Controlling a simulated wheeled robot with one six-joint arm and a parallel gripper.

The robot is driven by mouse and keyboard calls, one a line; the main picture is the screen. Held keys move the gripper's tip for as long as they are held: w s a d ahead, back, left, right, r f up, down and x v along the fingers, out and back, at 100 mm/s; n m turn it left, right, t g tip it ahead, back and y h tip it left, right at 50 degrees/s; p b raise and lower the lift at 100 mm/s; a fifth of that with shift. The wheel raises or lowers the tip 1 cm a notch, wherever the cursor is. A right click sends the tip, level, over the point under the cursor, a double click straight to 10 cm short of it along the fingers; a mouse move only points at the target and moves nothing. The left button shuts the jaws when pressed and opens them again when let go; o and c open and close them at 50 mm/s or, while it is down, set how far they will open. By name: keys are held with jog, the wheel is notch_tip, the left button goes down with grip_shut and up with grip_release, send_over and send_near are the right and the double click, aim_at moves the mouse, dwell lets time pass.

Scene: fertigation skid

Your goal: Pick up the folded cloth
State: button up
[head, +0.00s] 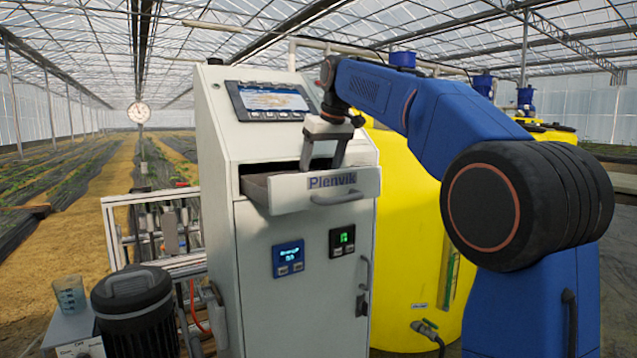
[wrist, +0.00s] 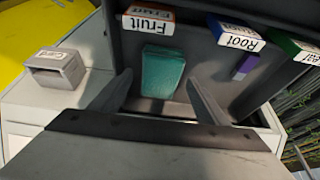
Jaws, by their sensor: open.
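The folded cloth (wrist: 162,72) is a small teal rectangle lying on the floor of the open drawer in the wrist view. In the head view it is hidden by the drawer front. The drawer (head: 345,187) sticks out of the white cabinet and its front reads "Plenvik". My gripper (head: 322,165) points down into the drawer opening in the head view. In the wrist view my gripper (wrist: 160,79) is open and empty, with one finger on each side of the cloth and apart from it.
Boxes labelled "Fruit" (wrist: 148,20) and "Root" (wrist: 234,36) stand along the drawer's far side in the wrist view, with a green box (wrist: 290,48) beside them. A small purple-and-white item (wrist: 245,66) lies near "Root". A grey holder (wrist: 58,70) sits outside the drawer.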

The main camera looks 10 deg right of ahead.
jog(key=shift+f, duration=0.25)
dwell(0.5)
jog(key=c, duration=1.1)
